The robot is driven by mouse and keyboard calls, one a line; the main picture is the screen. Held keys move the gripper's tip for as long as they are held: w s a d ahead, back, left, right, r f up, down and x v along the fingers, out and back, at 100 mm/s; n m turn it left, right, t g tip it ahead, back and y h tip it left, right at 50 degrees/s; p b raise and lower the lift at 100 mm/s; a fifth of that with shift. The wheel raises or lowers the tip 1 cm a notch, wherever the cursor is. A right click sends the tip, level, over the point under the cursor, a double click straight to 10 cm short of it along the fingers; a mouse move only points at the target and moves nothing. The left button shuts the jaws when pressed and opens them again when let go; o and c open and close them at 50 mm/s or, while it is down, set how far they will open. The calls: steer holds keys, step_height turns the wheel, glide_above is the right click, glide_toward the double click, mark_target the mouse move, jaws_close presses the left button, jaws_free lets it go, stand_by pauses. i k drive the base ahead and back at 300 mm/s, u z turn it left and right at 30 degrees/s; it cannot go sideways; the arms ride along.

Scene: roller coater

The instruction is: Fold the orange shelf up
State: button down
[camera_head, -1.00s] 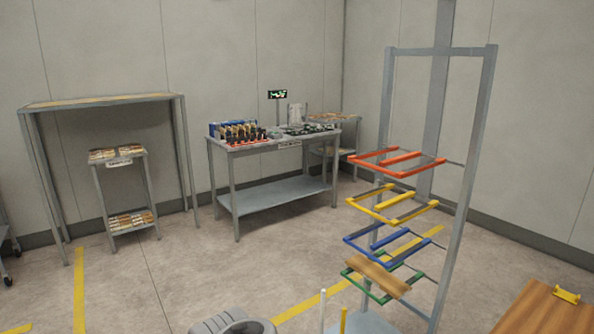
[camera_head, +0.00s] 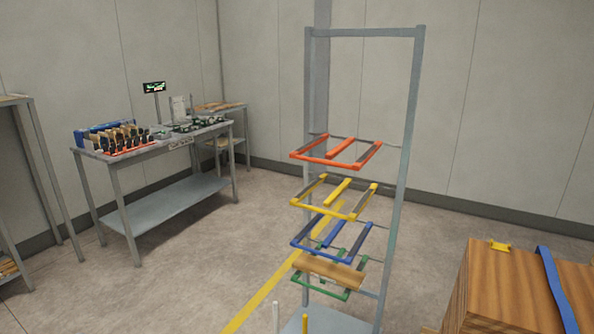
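The orange shelf (camera_head: 338,163) is the top one of several coloured frame shelves on a tall grey rack (camera_head: 404,130), right of centre in the head view. It sticks out level from the rack, folded down, and is empty. Below it are a yellow shelf (camera_head: 362,203), a blue shelf (camera_head: 322,252) and a green shelf (camera_head: 326,291), also level. A wooden board (camera_head: 330,270) lies at the green shelf's height. My gripper is not in view.
A grey worktable (camera_head: 170,205) with tools and a small display (camera_head: 154,87) stands at the left. A stack of wooden boards (camera_head: 505,285) with a blue strap (camera_head: 556,290) is at the lower right. The floor (camera_head: 225,270) between worktable and rack is clear.

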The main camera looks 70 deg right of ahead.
mark_target(358, 165)
steer(key=z, duration=0.7)
steer(key=i, duration=1.15)
steer(key=z, duration=0.9)
